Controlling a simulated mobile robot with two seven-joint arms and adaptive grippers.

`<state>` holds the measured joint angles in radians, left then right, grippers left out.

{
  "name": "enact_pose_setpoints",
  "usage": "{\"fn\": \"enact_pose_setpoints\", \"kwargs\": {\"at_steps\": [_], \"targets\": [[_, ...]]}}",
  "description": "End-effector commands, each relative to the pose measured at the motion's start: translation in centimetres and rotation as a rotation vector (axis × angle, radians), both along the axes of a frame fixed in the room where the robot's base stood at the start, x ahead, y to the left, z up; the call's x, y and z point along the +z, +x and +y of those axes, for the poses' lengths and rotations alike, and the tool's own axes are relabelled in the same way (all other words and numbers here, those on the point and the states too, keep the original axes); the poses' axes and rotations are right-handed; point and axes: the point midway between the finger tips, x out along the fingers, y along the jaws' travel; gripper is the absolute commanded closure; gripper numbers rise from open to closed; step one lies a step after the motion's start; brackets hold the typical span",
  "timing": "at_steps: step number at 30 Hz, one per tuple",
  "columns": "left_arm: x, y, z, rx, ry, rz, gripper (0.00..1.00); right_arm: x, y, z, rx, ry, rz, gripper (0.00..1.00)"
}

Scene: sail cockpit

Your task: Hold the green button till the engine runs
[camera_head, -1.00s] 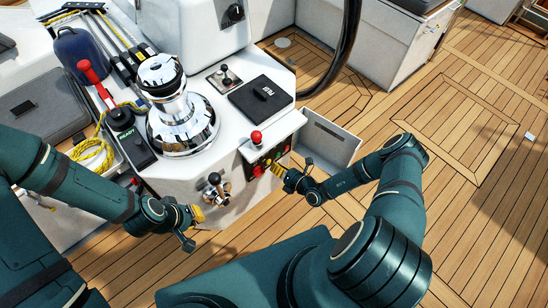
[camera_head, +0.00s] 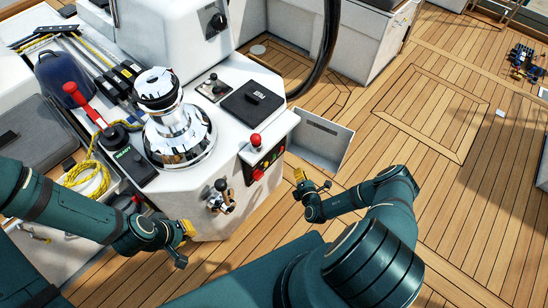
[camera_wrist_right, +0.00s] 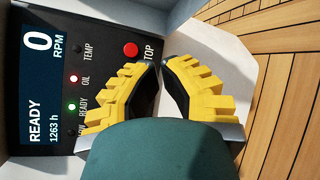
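The engine panel (camera_head: 264,161) is on the side of the white console. In the right wrist view its screen (camera_wrist_right: 40,75) reads 0 RPM, READY and 1263 h. A small green light (camera_wrist_right: 71,107) glows by READY, and a light (camera_wrist_right: 73,78) is lit by OIL. The red stop button (camera_wrist_right: 130,49) is beyond my fingers. I cannot make out the green button; my fingers cover part of the panel. My right gripper (camera_head: 299,175) is apart from the panel, its yellow fingertips (camera_wrist_right: 161,65) together and empty. My left gripper (camera_head: 187,229) is low at the console's front; its opening is unclear.
A chrome winch (camera_head: 178,135) and yellow rope (camera_head: 84,170) are to the left. An open white flap or bin (camera_head: 321,143) is right of the panel.

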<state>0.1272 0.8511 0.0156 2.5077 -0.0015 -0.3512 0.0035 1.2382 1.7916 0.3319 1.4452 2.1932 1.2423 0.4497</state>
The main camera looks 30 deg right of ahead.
Motion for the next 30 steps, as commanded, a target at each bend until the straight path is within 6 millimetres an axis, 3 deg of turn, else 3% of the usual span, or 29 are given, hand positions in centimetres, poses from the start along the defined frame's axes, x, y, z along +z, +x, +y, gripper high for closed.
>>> {"fn": "enact_pose_setpoints", "kwargs": {"at_steps": [10, 24, 30], "targets": [[-0.2, 0.0, 0.0, 0.000, 0.000, -0.001, 1.00, 0.0, 0.9, 0.4, 0.003, -0.001, -0.002, 1.00], [-1.5, 0.3, 0.0, 0.001, 0.001, -0.006, 1.00, -0.1, 6.3, 2.6, 0.002, -0.001, -0.002, 1.00], [-1.9, 0.4, 0.1, 0.002, 0.002, -0.009, 1.00, -0.1, 7.7, 3.3, 0.004, -0.001, 0.000, 1.00]]}}
